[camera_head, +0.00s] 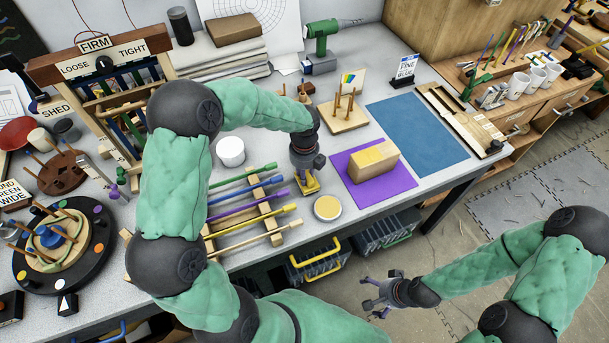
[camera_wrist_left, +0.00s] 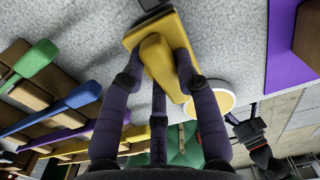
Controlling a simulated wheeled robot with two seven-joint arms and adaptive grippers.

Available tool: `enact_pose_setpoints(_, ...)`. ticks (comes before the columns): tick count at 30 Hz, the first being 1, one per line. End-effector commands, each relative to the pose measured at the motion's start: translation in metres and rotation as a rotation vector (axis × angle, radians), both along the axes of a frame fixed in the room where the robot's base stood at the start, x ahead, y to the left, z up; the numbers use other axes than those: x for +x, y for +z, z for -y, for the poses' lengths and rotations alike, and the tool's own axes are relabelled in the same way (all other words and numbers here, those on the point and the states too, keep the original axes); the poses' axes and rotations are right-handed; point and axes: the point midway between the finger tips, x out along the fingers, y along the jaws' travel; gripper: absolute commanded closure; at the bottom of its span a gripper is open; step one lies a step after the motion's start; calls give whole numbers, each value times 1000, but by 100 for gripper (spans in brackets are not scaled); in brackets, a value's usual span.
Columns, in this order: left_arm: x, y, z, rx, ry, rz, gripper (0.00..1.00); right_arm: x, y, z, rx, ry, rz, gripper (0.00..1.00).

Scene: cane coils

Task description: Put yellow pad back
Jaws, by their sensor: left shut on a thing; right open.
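The yellow pad (camera_head: 309,186) is a small yellow block with a raised grip. My left gripper (camera_head: 305,174) points down over the table and is shut on it. In the left wrist view the fingers close around the grip of the yellow pad (camera_wrist_left: 155,62), and its flat base (camera_wrist_left: 135,38) lies beyond them. I cannot tell whether the base touches the grey table. A round yellow disc with a pale rim (camera_head: 327,207) lies just to the right of and nearer than the pad. My right gripper (camera_head: 382,295) is open and empty, off the table's front edge.
A rack of coloured rods (camera_head: 250,211) lies left of the pad. A purple mat (camera_head: 347,182) with a tan block (camera_head: 374,160) lies right, then a blue mat (camera_head: 417,136). A pegged wooden block (camera_head: 343,115) stands behind.

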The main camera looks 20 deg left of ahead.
Motion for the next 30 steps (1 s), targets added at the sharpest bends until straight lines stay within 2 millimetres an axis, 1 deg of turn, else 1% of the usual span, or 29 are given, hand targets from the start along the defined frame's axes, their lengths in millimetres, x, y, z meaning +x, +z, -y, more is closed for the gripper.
enact_pose_setpoints(1, 1, -6, 0, -1, 2, 2, 94, 0, -3, 0, 0, 0, 0, 0)
enact_pose_setpoints(2, 1, -7, 0, -1, 2, 4, 94, 0, -3, 0, 0, 0, 0, 0)
enact_pose_setpoints(9, 1, -6, 0, 0, 2, 4, 94, 0, -2, 0, 0, 0, 0, 0)
enact_pose_setpoints(13, 1, -10, 0, -1, 2, 4, 94, 0, -3, 0, 0, 0, 0, 0)
enact_pose_setpoints(14, 1, -10, 0, -1, 2, 4, 63, 0, -3, 0, 0, 0, 0, 0)
enact_pose_setpoints(15, 1, -9, 0, -1, 2, 4, 51, 0, -3, 0, 0, 0, 0, 0)
enact_pose_setpoints(16, 1, -9, 0, 0, 2, 3, 45, 0, -3, 0, 0, 0, 0, 0)
enact_pose_setpoints(26, 1, -9, 0, 0, 1, 3, 45, 0, -3, 0, 0, 0, 0, 0)
enact_pose_setpoints(30, 1, 1, 0, 0, 1, 4, 45, 0, 1, 0, 0, 0, 0, 0)
